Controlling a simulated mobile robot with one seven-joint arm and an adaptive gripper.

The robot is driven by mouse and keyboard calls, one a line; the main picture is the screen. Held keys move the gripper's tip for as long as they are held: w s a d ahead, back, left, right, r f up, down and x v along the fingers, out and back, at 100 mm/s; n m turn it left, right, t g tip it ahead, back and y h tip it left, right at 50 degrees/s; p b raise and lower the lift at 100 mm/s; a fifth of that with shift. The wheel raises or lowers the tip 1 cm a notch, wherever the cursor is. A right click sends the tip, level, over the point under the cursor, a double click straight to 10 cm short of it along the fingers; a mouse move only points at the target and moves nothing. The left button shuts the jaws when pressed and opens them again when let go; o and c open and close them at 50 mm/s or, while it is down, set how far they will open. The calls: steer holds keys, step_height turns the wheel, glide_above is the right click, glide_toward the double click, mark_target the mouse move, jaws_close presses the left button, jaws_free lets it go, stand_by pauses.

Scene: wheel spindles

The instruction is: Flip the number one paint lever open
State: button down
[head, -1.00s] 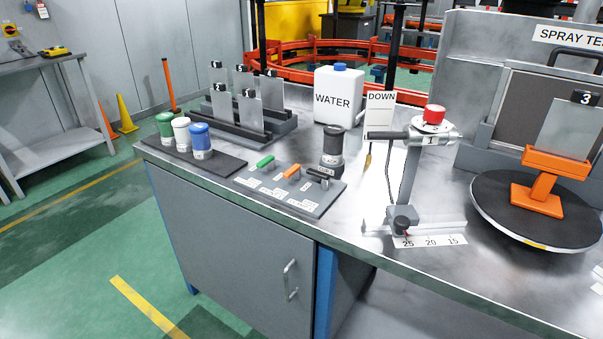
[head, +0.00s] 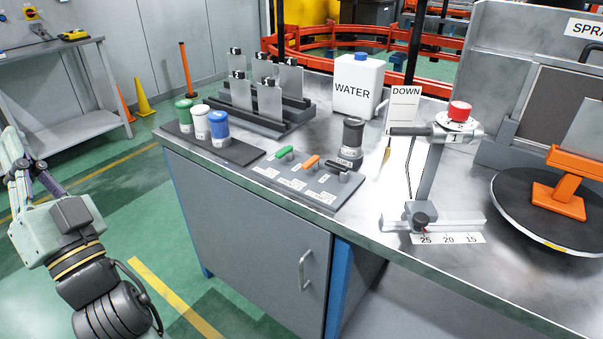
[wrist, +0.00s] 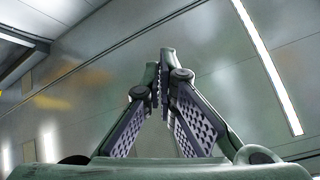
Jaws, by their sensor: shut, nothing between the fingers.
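A spray stand on the right has a red knob (head: 459,111) above a dial reading 1. My gripper (head: 14,165) is at the far left of the head view, away from the bench and levers. In the wrist view my gripper's fingertips (wrist: 161,75) meet, shut and empty, against walls and ceiling lights.
Green, white and blue-capped bottles (head: 218,128) stand on a black mat left of the panel. A dark cylinder (head: 352,140) stands behind its right end. A water jug (head: 358,85) and plate rack (head: 262,115) are farther back. Open floor lies before the bench.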

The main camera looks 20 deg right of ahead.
steer(key=w+d+f+m+g+h, duration=0.1)
steer(key=w+d+f+m+h, duration=0.4)
steer(key=d, duration=0.3)
steer(key=w+d+f+m+h+p, duration=0.1)
steer(key=w+d+f+m+h, duration=0.1)
steer(key=d+f+m+h, duration=0.55)
steer(key=w+d+f+m+g+h, duration=0.1)
steer(key=w+d+f+m+h, duration=0.25)
steer(key=d+h, duration=0.45)
steer(key=s+d+f+m+g+h, duration=0.1)
steer(key=d+f+m+g, duration=0.1)
steer(key=d, duration=0.4)
steer(key=s+d+f+m+g+h, duration=0.2)
steer(key=d+f+m, duration=0.2)
steer(key=d, duration=0.2)
steer(key=s+d+f+m+g+h, duration=0.1)
steer(key=d+f+m+g, duration=0.1)
steer(key=d, duration=0.4)
steer(key=shift+s+f+m+g+p, duration=0.35)
steer(key=shift+f+m+g, duration=0.05)
steer(key=shift+f+m, duration=0.3)
steer(key=shift+w+d+b, duration=0.1)
steer(key=shift+b, duration=0.35)
